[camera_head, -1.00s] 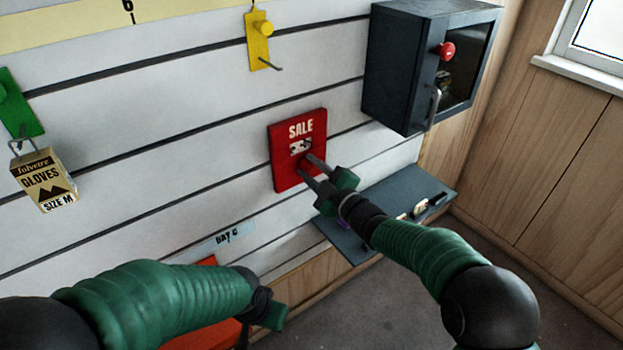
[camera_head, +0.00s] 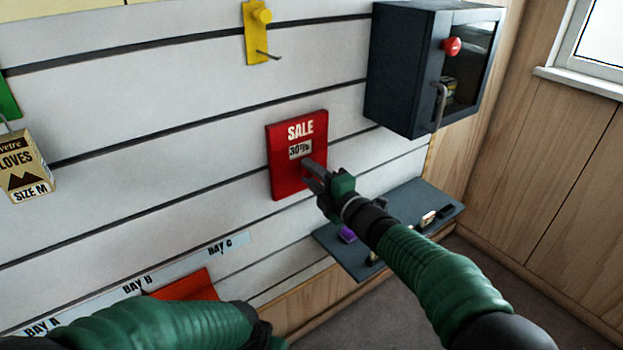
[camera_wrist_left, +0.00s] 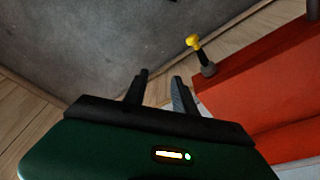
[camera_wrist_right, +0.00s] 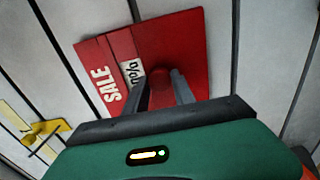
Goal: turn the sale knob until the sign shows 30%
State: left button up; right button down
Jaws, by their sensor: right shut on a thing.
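The red SALE sign (camera_head: 285,180) hangs on the slatted wall, and its small window (camera_head: 300,149) reads 30%. In the right wrist view the sign (camera_wrist_right: 190,45) is close up, with the window partly covered by a finger. The red sale knob (camera_wrist_right: 159,78) sits between the fingers of my right gripper (camera_wrist_right: 162,92). My right gripper (camera_head: 316,172) is shut on the knob in the head view. My left gripper (camera_wrist_left: 160,92) is open and empty in the left wrist view, above the floor; its fingers are out of sight in the head view.
A dark cabinet (camera_head: 400,75) with a red knob and a handle is at upper right. A yellow hook (camera_head: 257,45) and a gloves box (camera_head: 25,170) hang left. An orange-red object (camera_wrist_left: 270,90) is near my left gripper.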

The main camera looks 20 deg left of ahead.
jog(key=shift+f, duration=0.1)
dwell(0.3)
jog(key=c, duration=1.3)
grip_release()
jog(key=shift+o, duration=1.1)
jog(key=shift+w+a, duration=0.1)
jog(key=shift+a, duration=0.05)
jog(key=p+v, duration=0.2)
jog(key=v, duration=1.5)
jog(key=shift+f, duration=0.15)
